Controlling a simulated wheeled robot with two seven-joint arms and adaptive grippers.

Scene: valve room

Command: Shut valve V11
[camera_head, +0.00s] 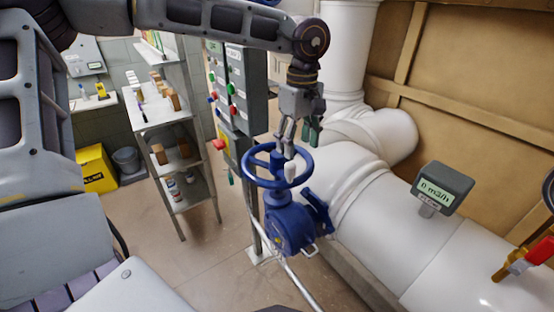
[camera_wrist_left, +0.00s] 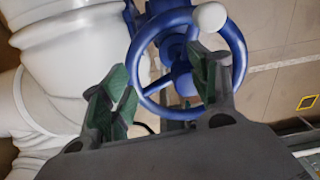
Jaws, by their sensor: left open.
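A blue valve with a round handwheel (camera_head: 246,170) stands beside the white pipe, its blue body (camera_head: 290,228) below. A white knob (camera_head: 291,172) sits on the wheel's rim. No V11 label is readable on it. My left gripper (camera_head: 299,140) hangs just above the far side of the wheel, fingers pointing down, open and empty. In the left wrist view, the handwheel (camera_wrist_left: 238,45) lies beyond and partly between the open green-padded fingers (camera_wrist_left: 162,90), with the white knob (camera_wrist_left: 209,17) at the top. Contact with the rim cannot be told. My right gripper is not in view.
A large white pipe (camera_head: 385,225) runs along the right, carrying a display (camera_head: 443,187) that appears to read 0 m3/h. A red handle (camera_head: 533,256) is at the right edge. A grey control panel (camera_head: 245,85) stands behind the wheel; a shelf rack (camera_head: 152,115) is left.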

